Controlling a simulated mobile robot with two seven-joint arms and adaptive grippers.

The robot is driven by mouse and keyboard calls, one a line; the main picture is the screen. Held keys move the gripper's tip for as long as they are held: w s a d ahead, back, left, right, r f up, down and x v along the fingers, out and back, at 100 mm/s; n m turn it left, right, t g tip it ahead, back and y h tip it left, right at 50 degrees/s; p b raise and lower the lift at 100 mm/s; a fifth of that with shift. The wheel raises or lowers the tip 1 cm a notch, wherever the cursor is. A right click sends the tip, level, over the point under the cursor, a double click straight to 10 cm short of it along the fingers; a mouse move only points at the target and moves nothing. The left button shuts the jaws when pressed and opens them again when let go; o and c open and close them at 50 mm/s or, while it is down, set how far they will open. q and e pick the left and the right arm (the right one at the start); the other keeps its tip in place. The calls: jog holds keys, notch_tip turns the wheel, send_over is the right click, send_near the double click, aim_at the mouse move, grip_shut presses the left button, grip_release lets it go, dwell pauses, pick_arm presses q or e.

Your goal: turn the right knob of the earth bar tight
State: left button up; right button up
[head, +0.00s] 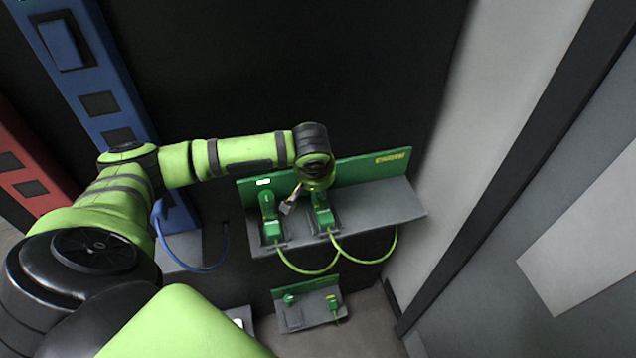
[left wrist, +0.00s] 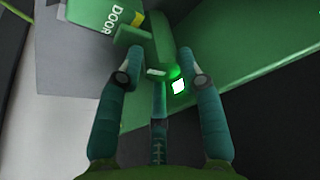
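The earth bar is a green back panel (head: 350,172) over a grey shelf (head: 385,210), seen in the head view. Its left green knob and block (head: 268,210) stand clear on the shelf, beside a small lit white square. The right green block (head: 324,215) stands under the end of my left arm, which hides its top. My left gripper (head: 305,195) is down at this right block. My right gripper is not in view.
Yellow-green cables (head: 318,272) hang below the shelf. A smaller grey unit with green parts (head: 310,305) stands below. A blue column (head: 90,85) and a red column (head: 22,160) are at the left, and a pale wall (head: 500,110) at the right.

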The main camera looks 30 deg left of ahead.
pick_arm(q)
jog(key=p, duration=0.1)
jog(key=m+p, duration=0.1)
jog(key=p, duration=0.1)
jog(key=shift+s+a+r+m, duration=0.15)
jog(key=shift+m, duration=0.15)
jog(key=shift+h, duration=0.3)
jog(key=shift+f, duration=0.2)
jog(key=o, duration=0.8)
jog(key=shift+a, duration=0.1)
jog(key=v, duration=1.2)
